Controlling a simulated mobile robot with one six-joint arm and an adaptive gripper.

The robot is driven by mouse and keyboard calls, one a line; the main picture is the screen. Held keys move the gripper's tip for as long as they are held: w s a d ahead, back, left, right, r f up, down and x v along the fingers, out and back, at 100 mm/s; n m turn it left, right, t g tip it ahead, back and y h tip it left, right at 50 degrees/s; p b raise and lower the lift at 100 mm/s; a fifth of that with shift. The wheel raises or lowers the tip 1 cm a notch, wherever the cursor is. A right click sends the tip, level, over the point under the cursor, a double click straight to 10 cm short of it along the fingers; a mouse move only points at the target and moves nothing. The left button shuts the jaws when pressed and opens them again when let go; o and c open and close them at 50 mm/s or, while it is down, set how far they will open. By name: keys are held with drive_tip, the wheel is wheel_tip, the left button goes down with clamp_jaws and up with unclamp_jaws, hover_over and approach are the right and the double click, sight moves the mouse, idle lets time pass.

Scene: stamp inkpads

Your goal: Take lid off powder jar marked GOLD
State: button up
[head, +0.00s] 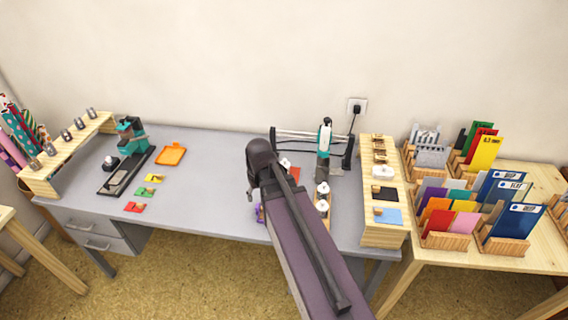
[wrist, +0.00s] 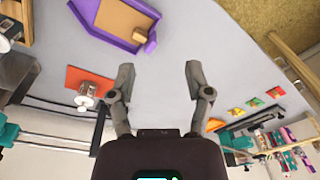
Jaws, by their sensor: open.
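My gripper (wrist: 159,72) is open in the wrist view, with nothing between its fingers but the grey desk surface below. A small jar with a pale lid (wrist: 87,92) stands on an orange-red mat (wrist: 102,78), left of the fingers and apart from them. Other white-topped jars (head: 323,188) stand in a wooden rack right of my arm in the head view; part of this rack shows at the wrist view's left edge (wrist: 12,30). I cannot read GOLD on any jar. In the head view my arm hides most of the gripper and part of the mat.
A purple tray (wrist: 142,18) with a brown inside lies above the fingers in the wrist view. A teal-and-white tool on a stand (head: 324,140) rises behind the jar rack. Several coloured pads (head: 145,192) and an orange tray (head: 171,154) lie left. The middle desk (head: 208,190) is clear.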

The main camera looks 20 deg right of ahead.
drive_tip(key=w+d+r+t+p, duration=0.1)
drive_tip(key=w+d+r+t, duration=0.1)
drive_tip(key=w+d, duration=0.5)
drive_tip(key=w+d+r+n+t+p, duration=0.1)
drive_tip(key=w+d, duration=0.6)
drive_tip(key=d, duration=0.6)
drive_tip(key=shift+w+r+n+t, duration=0.3)
drive_tip(key=shift+w+r+t, duration=0.1)
drive_tip(key=shift+a, duration=0.1)
drive_tip(key=b, duration=0.5)
approach(285, 160)
drive_tip(key=f, duration=0.1)
drive_tip(key=shift+w+b+x, duration=0.15)
drive_tip(key=shift+b+x, duration=0.55)
drive_tip(key=shift+x, duration=0.35)
drive_tip(key=shift+w+b+x, duration=0.2)
drive_tip(key=shift+b+x, duration=0.45)
drive_tip(key=shift+x, duration=0.4)
drive_tip(key=shift+b+x, duration=2.4)
drive_tip(key=shift+x, duration=0.05)
